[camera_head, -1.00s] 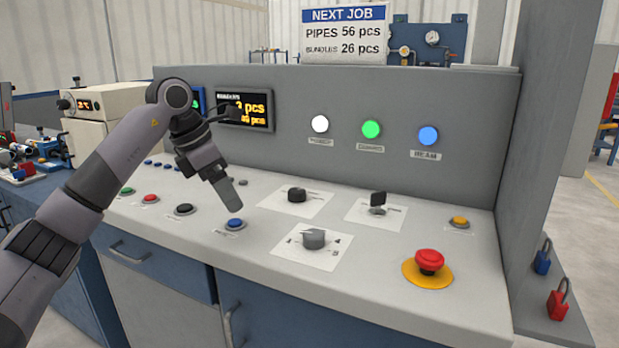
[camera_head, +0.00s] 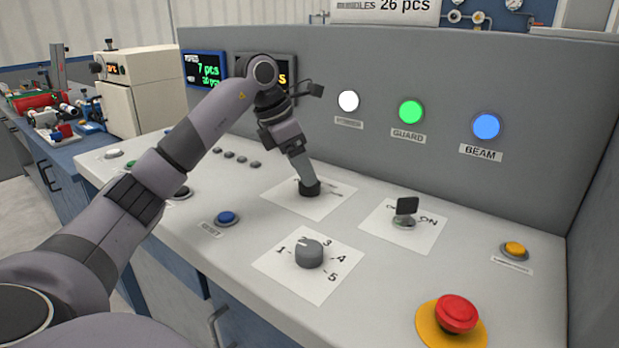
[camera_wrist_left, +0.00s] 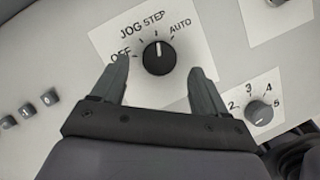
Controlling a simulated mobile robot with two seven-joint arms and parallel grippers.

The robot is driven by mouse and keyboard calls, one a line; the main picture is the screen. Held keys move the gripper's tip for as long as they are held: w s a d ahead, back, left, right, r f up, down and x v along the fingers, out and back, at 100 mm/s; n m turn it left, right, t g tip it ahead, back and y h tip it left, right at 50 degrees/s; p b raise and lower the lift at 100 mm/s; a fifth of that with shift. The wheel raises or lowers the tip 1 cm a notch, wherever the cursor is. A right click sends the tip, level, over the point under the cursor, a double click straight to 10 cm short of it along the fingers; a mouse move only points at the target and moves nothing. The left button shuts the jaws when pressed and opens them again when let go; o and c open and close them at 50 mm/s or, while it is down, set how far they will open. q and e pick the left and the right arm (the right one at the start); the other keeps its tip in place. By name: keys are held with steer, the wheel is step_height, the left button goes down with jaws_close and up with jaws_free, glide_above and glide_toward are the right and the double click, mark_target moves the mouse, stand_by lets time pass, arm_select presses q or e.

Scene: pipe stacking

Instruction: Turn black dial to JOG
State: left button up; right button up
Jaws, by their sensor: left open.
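The black dial (camera_head: 310,189) sits on a white label plate (camera_head: 334,204) on the sloped panel. In the left wrist view the dial (camera_wrist_left: 158,58) has OFF, JOG, STEP and AUTO around it. Its white mark points up, roughly toward STEP. My left gripper (camera_head: 306,180) is over the dial and partly hides it in the head view. In the left wrist view the gripper (camera_wrist_left: 158,82) is open, with one finger on each side and just below the dial in the picture. Neither finger visibly touches it. My right gripper is not in view.
A grey numbered dial (camera_head: 309,254) sits in front. A black key switch (camera_head: 406,207) is to the right. A red emergency button (camera_head: 456,313), a yellow button (camera_head: 515,249) and a blue button (camera_head: 228,217) are nearby. The upright back panel (camera_head: 440,75) rises behind.

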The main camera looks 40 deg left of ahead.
arm_select(q)
steer(key=shift+x, duration=1.8)
steer(key=shift+c, duration=0.3)
steer(key=c, duration=1)
